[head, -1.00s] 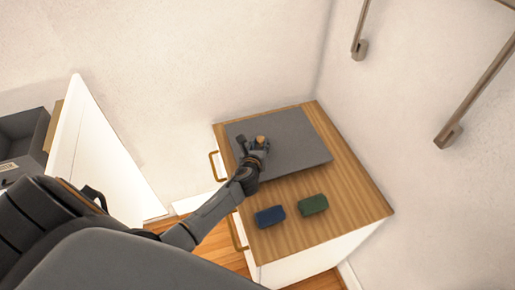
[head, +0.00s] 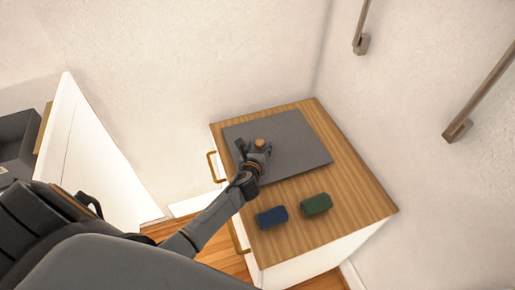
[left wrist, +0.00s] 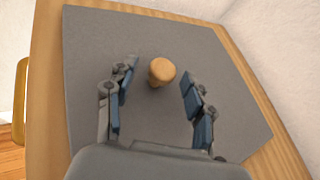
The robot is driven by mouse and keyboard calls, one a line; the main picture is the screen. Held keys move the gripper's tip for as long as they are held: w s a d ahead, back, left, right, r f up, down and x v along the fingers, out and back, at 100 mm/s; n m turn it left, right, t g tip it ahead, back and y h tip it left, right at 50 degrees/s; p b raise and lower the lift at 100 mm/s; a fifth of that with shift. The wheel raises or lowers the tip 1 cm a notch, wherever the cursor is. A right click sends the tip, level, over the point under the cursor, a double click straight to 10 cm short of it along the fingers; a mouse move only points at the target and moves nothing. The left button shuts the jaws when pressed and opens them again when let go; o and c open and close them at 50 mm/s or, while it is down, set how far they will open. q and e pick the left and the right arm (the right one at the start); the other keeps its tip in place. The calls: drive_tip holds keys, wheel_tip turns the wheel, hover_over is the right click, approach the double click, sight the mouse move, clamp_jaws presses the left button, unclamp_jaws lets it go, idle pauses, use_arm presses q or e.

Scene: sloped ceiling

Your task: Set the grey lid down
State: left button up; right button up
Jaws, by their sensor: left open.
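The grey lid (head: 296,147) is a flat grey slab lying on the wooden top of a cabinet. It has a small round wooden knob (head: 260,143) on it. The lid also shows in the left wrist view (left wrist: 225,75), with the knob (left wrist: 161,71) near its middle. My left gripper (head: 255,152) is at the knob in the head view. In the left wrist view the fingers (left wrist: 158,88) are spread on both sides of the knob, with gaps and no contact. My right gripper is not in view.
A blue block (head: 271,217) and a green block (head: 316,204) sit on the cabinet top (head: 355,195) in front of the lid. Walls stand behind and to the right. Metal rails (head: 480,90) are on the right wall. A dark grey box (head: 18,140) is at the far left.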

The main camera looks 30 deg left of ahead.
use_arm(q)
drive_tip(key=shift+r, duration=0.35)
drive_tip(key=v, duration=1.1)
drive_tip(key=shift+s+d+p, duration=0.15)
drive_tip(key=shift+s+p, duration=0.25)
